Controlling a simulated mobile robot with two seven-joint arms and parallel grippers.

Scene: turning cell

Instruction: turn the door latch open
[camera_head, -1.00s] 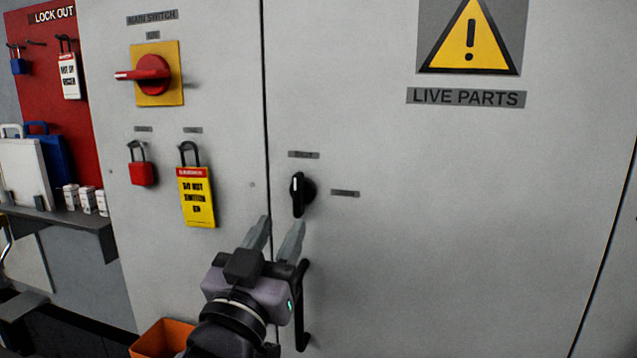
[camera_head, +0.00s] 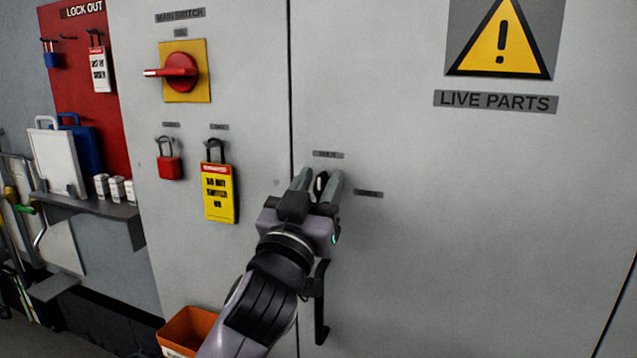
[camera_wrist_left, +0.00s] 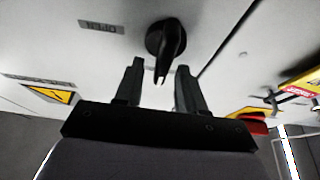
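The door latch is a black rotary knob (camera_head: 321,185) with a white mark, on the grey cabinet door (camera_head: 440,240) just right of the door seam. In the left wrist view the knob (camera_wrist_left: 167,42) sits ahead, with its handle between the line of the two fingers. My left gripper (camera_head: 319,182) is open, its fingers on either side of the knob's handle in the head view; I cannot tell whether they touch it. The left wrist view shows the same open fingers (camera_wrist_left: 160,82) with a gap between them. My right gripper is in neither view.
A black door handle (camera_head: 320,305) hangs below the knob. Left of the seam are a red main switch (camera_head: 180,72), a red padlock (camera_head: 169,166) and a yellow lockout tag (camera_head: 217,195). An orange bin (camera_head: 187,330) stands below. The door's right side is clear.

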